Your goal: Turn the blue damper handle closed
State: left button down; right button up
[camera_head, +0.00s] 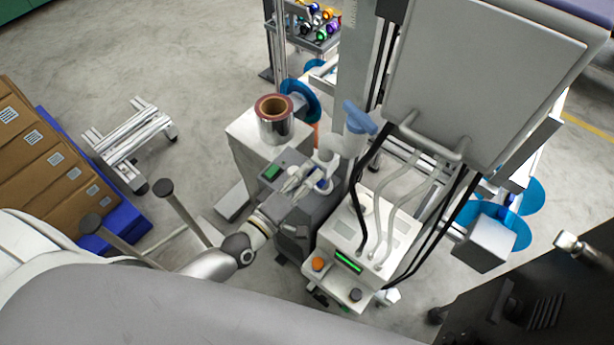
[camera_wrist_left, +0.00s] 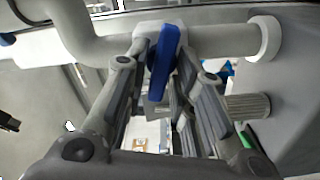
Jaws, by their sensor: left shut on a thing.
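The blue damper handle (camera_wrist_left: 163,62) is an upright, slightly tilted paddle on a grey pipe (camera_wrist_left: 222,40) in the left wrist view. My left gripper (camera_wrist_left: 167,75) has one finger on each side of it and is shut on it. In the head view my left gripper (camera_head: 308,182) reaches the pipe from the lower left, and a small blue piece of the handle (camera_head: 321,183) shows at its fingertips. The fingers hide most of the handle there. My right gripper is not in view.
A film reel (camera_head: 275,122) stands on a grey cabinet behind the gripper. A white control box (camera_head: 372,232) with hoses is close on the right.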

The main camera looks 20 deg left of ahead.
pick_arm(q)
jog(key=shift+f+n+b, duration=0.15)
jog(key=shift+n+b, duration=0.25)
jog(key=shift+n, duration=1.2)
jog(key=c, duration=1.5)
grip_release()
jog(key=shift+o, duration=0.2)
jog(key=v, duration=1.2)
